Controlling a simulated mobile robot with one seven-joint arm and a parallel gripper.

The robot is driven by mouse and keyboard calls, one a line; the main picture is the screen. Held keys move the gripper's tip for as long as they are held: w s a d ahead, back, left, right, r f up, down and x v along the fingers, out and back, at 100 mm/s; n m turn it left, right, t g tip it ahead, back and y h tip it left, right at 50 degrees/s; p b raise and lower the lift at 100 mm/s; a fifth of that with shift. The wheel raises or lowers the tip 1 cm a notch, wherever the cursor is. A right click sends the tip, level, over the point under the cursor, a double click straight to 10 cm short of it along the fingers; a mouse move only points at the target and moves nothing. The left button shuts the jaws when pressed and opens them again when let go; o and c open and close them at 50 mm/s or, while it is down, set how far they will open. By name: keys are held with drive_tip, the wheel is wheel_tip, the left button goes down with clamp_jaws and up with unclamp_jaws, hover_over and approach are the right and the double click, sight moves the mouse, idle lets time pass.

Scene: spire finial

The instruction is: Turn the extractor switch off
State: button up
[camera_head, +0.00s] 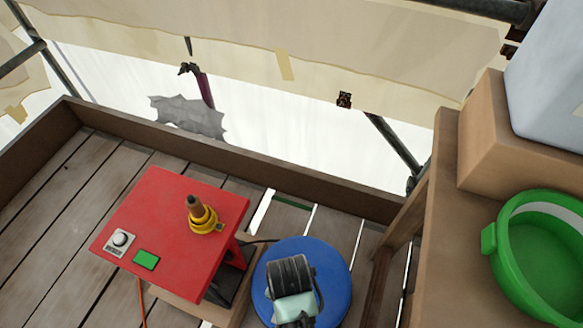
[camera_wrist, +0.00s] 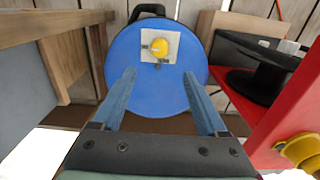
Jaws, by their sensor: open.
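A yellow switch knob (camera_wrist: 159,46) sits on a square pale plate on top of a round blue drum (camera_wrist: 135,95), which looks like the extractor. A small dark piece lies at the plate's lower edge. In the head view the blue drum (camera_head: 337,268) stands right of the red table, and my arm hides the knob. My gripper (camera_wrist: 160,75) is open and empty above the drum. Its two blue fingers are spread wide, left and right of the knob and nearer the camera. They appear apart from it. I cannot read the knob's setting.
A red table (camera_head: 165,225) holds a yellow-based finial (camera_head: 203,215), a dial on a grey plate (camera_head: 120,241) and a green button (camera_head: 146,259). A wooden bench (camera_head: 440,240) with a green tub (camera_head: 495,250) stands right.

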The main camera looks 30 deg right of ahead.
wheel_tip(320, 180, down, 13)
drive_tip(key=b, duration=0.5)
drive_tip(key=shift+r, duration=0.1)
drive_tip(key=shift+c, duration=0.2)
clamp_jaws()
